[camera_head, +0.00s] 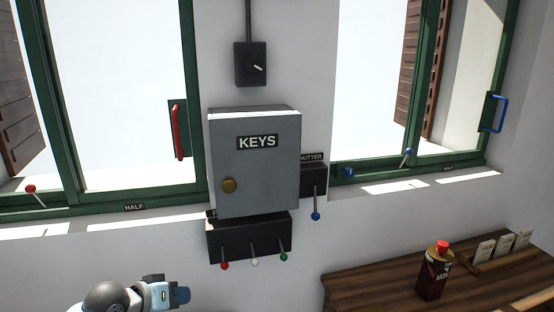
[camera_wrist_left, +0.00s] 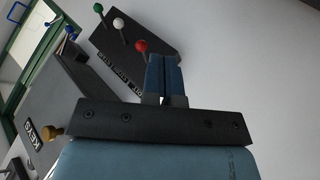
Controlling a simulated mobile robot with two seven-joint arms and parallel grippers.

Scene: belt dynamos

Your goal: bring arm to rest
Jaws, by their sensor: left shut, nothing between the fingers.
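My left gripper (camera_head: 181,295) is low in the head view, below and left of the black lever box (camera_head: 248,238). In the left wrist view its two blue fingers (camera_wrist_left: 166,75) are together with nothing between them. The lever box also shows in the left wrist view (camera_wrist_left: 135,50), beyond the fingers, with red, white and green knobbed levers. In the head view the red lever (camera_head: 225,265) hangs nearest my gripper, and they look apart. My right gripper is in neither view.
A grey KEYS cabinet (camera_head: 257,175) with a brass knob is on the wall, shut. A SHUTTER lever box (camera_head: 314,180) is beside it, a rotary switch (camera_head: 250,64) above. Green-framed windows flank them. A wooden shelf (camera_head: 375,285) at lower right bears a bottle (camera_head: 434,272) and cards.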

